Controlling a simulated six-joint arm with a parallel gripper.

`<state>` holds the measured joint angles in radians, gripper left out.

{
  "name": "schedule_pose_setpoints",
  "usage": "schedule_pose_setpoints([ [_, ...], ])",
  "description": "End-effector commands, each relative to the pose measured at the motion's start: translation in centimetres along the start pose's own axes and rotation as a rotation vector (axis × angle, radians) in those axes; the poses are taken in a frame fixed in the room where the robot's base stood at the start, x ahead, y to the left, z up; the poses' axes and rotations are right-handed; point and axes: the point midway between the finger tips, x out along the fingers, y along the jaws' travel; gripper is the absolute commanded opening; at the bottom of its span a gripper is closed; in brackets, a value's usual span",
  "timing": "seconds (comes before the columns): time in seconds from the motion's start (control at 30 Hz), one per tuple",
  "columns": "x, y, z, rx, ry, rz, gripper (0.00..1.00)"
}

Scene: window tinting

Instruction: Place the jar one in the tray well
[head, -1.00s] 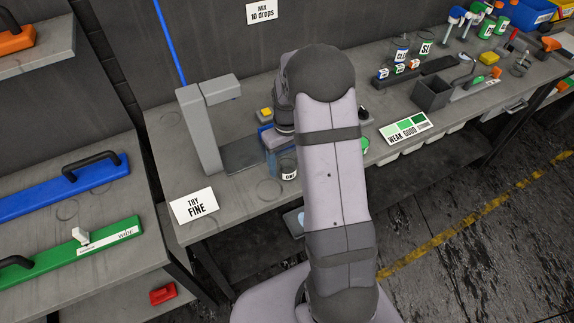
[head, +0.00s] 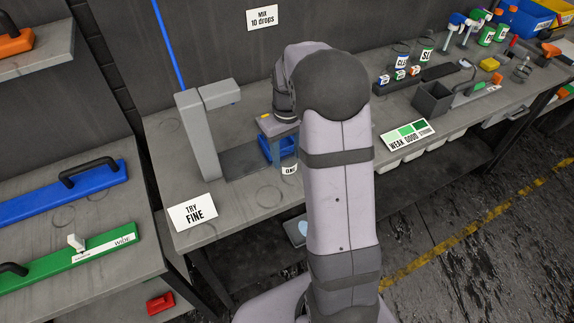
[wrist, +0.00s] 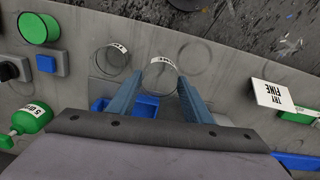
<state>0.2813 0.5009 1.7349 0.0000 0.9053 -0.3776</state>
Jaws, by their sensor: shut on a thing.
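My gripper (wrist: 160,76) is shut on a clear glass jar (wrist: 160,80) with a small white label, held between its two blue-grey fingers. The label is too small to read in the wrist view. In the head view a label, seemingly reading ONE, shows on a jar (head: 289,169) below my gripper, partly hidden by my arm. A blue tray (wrist: 146,106) lies beyond the fingers on the bench side. It also shows in the head view (head: 270,150) behind a finger. Its well is mostly hidden. I cannot tell whether the jar touches the bench.
A second labelled clear jar (wrist: 112,60) stands beside the held one. A grey stand (head: 197,135) rises left of the tray. A TRY FINE card (head: 192,213) stands at the front left. A green-lidded item (wrist: 38,28) and a green bottle (wrist: 32,118) are nearby.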

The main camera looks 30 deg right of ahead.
Motion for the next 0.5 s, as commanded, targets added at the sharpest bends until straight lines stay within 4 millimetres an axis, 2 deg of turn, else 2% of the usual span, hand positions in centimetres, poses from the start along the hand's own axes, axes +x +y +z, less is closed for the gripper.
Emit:
schedule_pose_setpoints([
  [0.2, -2.9, 0.0, -0.1, 0.000, 0.004, 0.001, 0.18],
  [0.5, -4.2, 0.1, -0.2, -0.001, 0.000, 0.000, 0.18],
])
